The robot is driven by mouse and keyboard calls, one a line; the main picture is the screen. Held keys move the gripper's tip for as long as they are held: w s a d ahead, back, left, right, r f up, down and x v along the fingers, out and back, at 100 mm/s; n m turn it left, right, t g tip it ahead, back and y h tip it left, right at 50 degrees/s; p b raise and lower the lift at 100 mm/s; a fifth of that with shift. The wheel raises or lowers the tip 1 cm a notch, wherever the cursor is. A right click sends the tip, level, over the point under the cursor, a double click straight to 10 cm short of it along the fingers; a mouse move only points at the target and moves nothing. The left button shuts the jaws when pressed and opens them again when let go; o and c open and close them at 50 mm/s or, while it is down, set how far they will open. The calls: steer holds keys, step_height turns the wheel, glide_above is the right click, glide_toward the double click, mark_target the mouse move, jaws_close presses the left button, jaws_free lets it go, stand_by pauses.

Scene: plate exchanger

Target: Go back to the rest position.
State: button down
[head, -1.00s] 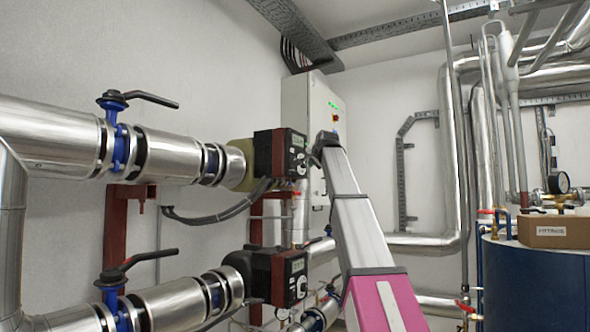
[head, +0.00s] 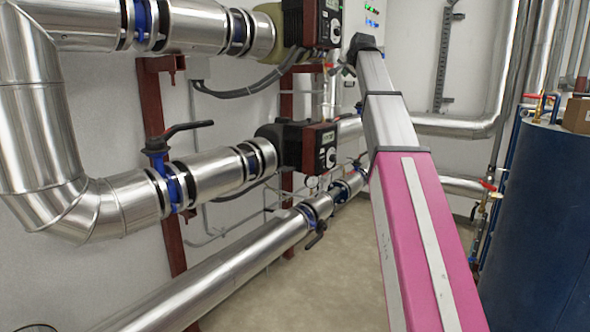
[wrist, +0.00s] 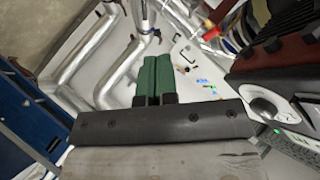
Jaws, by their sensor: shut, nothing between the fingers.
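My gripper (wrist: 153,80) shows in the wrist view as two green fingers side by side, closed together with nothing between them. In the head view my pink and grey arm reaches up and away, and its dark far end is near the upper pump (head: 312,22) and the control cabinet (head: 371,14). The fingers cannot be made out there. In the wrist view the cabinet's small lit indicators (wrist: 207,87) lie beyond and to the right of the fingers. A pump with a pale round dial (wrist: 262,105) is close on the right.
A lower pump (head: 310,147) and metal-clad pipes (head: 215,278) run along the left wall. A dark blue tank (head: 540,220) with a cardboard box (head: 577,115) stands at right. Bare floor (head: 310,290) lies between.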

steer(key=s+a+f+n+g, duration=0.1)
steer(key=s+f+n+g, duration=0.3)
steer(key=f, duration=1.8)
steer(key=s+f+g, duration=0.2)
steer(key=s+f, duration=0.3)
steer(key=f, duration=1.7)
steer(key=s+f+n+g+h, duration=0.1)
steer(key=s+f+n+g, duration=0.3)
steer(key=s+f, duration=2.5)
step_height(320, 180, down, 2)
steer(key=shift+a+f+g+h, duration=0.15)
steer(key=shift+a+g+h, duration=0.2)
steer(key=shift+g, duration=0.85)
